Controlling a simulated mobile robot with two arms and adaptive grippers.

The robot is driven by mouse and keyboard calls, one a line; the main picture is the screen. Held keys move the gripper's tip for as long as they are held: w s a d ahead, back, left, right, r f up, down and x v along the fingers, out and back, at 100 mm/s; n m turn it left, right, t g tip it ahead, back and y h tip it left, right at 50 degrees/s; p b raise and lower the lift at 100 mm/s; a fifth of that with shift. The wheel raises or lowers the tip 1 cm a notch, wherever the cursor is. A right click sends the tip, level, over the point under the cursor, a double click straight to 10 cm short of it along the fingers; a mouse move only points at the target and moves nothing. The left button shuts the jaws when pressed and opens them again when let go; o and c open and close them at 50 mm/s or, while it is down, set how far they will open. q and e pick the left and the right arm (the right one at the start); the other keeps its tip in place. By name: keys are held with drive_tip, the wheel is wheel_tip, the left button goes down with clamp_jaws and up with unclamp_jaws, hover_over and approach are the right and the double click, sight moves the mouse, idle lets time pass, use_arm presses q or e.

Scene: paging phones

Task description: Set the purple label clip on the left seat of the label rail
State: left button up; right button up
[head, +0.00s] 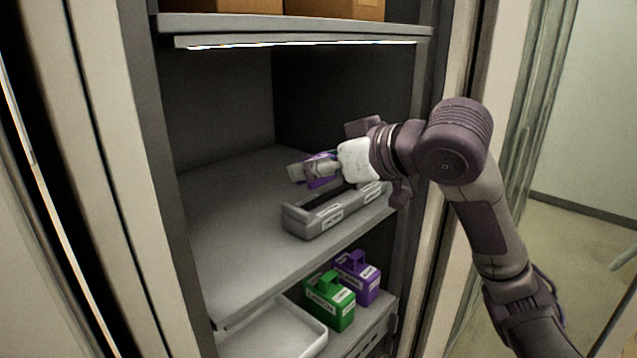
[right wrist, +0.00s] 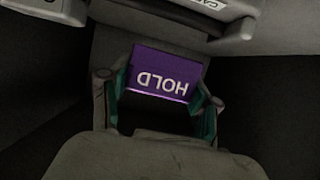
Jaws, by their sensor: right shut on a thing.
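The purple label clip (right wrist: 167,72) is between my right gripper's fingers in the right wrist view, its HOLD lettering upside down. It shows partly in the head view (head: 316,183), much of it hidden by the fingers. My right gripper (head: 308,171) is shut on the clip and holds it above the grey label rail (head: 312,226). The rail is a long grey block with a dark slot and white labels on its front, lying on the middle shelf. My arm hides part of its right end. Part of it shows at the top of the right wrist view (right wrist: 236,22). My left gripper is out of view.
The middle shelf (head: 215,250) is bare left of the rail. The upper shelf (head: 290,24) with brown boxes is overhead, and a cabinet post stands to the right. Below are a green box (head: 330,300), a purple box (head: 357,278) and a white tray (head: 275,335).

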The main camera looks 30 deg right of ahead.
sight(317, 198)
wheel_tip(317, 198, down, 4)
drive_tip(key=shift+r, duration=0.1)
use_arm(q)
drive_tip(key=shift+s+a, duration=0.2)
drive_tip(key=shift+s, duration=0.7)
use_arm(e)
drive_tip(key=shift+f, duration=0.3)
drive_tip(key=o, duration=0.7)
drive_tip(key=shift+o, duration=1.3)
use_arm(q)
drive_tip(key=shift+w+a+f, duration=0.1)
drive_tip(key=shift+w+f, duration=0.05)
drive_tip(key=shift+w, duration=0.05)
use_arm(e)
drive_tip(key=shift+w, duration=0.1)
drive_tip(key=shift+a, duration=0.1)
